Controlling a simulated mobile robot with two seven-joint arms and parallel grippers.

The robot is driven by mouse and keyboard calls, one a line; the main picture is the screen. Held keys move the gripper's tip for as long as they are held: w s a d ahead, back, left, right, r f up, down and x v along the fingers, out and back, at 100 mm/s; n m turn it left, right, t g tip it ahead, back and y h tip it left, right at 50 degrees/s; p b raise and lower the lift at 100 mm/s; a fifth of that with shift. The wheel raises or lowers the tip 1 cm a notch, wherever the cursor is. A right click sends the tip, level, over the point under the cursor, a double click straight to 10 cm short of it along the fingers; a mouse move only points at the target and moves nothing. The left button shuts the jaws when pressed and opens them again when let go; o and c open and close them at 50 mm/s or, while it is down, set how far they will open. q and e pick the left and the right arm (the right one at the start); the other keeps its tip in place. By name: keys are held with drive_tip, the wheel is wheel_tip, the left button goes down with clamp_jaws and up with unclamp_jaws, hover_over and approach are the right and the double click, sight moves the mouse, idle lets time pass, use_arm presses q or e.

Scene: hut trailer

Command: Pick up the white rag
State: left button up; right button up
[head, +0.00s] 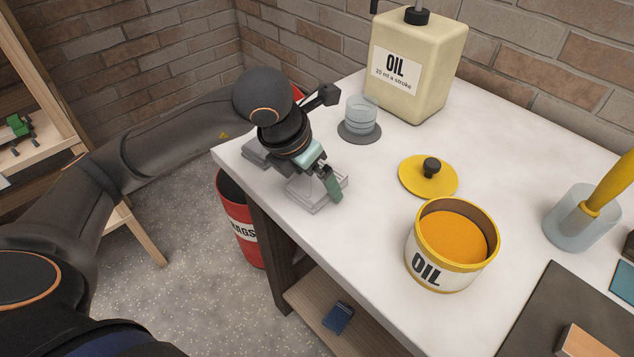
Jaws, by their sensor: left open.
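The white rag (304,195) appears as a pale folded pad on the white worktop, near its left edge. It blends with the top, and my gripper covers part of it. My left gripper (320,184) points down at the pad, with its green-tipped finger over the pad's right side. The jaws are open; I cannot tell whether they touch the rag. My right gripper is not in view.
A grey folded pad (256,153) lies behind the gripper. A clear cup (361,115), a yellow lid (428,178), an open oil tin (450,250) and an oil can (418,65) stand rightward. A red rags bin (240,229) stands below the table edge.

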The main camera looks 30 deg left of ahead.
use_arm(q)
drive_tip(key=shift+f+b, duration=0.25)
drive_tip(key=shift+b, duration=0.05)
idle(0.4)
drive_tip(key=c, duration=1.1)
drive_tip(key=shift+r, duration=0.15)
